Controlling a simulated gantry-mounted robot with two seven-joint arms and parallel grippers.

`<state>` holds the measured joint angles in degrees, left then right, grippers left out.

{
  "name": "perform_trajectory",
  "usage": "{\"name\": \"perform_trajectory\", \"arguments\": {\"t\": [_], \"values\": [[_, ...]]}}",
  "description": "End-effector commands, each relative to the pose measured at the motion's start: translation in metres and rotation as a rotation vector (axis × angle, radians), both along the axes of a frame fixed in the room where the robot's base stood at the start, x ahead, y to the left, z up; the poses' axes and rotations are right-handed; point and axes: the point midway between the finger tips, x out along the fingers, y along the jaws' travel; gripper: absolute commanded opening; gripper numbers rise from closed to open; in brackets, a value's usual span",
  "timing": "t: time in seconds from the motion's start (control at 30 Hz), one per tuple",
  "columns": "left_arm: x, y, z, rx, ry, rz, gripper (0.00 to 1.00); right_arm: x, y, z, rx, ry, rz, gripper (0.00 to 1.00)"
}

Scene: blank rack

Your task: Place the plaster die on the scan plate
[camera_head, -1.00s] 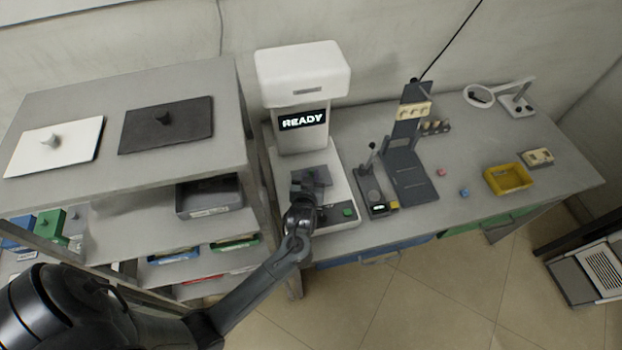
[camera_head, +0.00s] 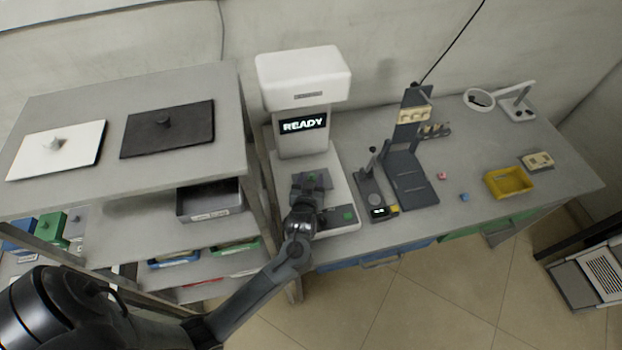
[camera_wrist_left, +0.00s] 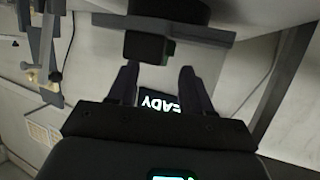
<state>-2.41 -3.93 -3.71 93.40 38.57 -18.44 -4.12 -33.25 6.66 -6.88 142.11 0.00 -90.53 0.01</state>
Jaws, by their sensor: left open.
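A small dark block with a green side, which I take for the plaster die (camera_wrist_left: 146,47), stands on the grey scan plate (camera_wrist_left: 205,34) in the left wrist view, which sees the scene upside down. The plate (camera_head: 325,179) also shows in the head view, under the scanner head. My left gripper (camera_wrist_left: 158,70) is open. Its two fingers point toward the block with a visible gap between them, and they do not grip it. In the head view the left gripper (camera_head: 304,191) is at the plate's front left and partly hides it. My right gripper is not in view.
The white scanner (camera_head: 303,75) shows READY. A dark stand (camera_head: 407,160) holds cream pieces. Pink (camera_head: 441,176) and blue (camera_head: 464,197) cubes and a yellow tray (camera_head: 509,182) are on the bench to the right. A grey shelf unit (camera_head: 70,104) is at left.

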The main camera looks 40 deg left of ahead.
Motion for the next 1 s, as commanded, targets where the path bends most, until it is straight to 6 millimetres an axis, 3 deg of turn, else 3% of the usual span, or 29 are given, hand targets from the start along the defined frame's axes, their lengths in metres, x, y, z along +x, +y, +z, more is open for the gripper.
{"name": "perform_trajectory", "arguments": {"t": [0.6, 1.0], "values": [[-0.079, -0.053, 0.033, -0.004, 0.001, 0.0, 0.5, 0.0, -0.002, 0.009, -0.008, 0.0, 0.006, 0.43], [-0.089, -0.059, 0.039, -0.001, -0.001, -0.001, 0.5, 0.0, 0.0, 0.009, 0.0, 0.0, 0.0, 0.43]]}}
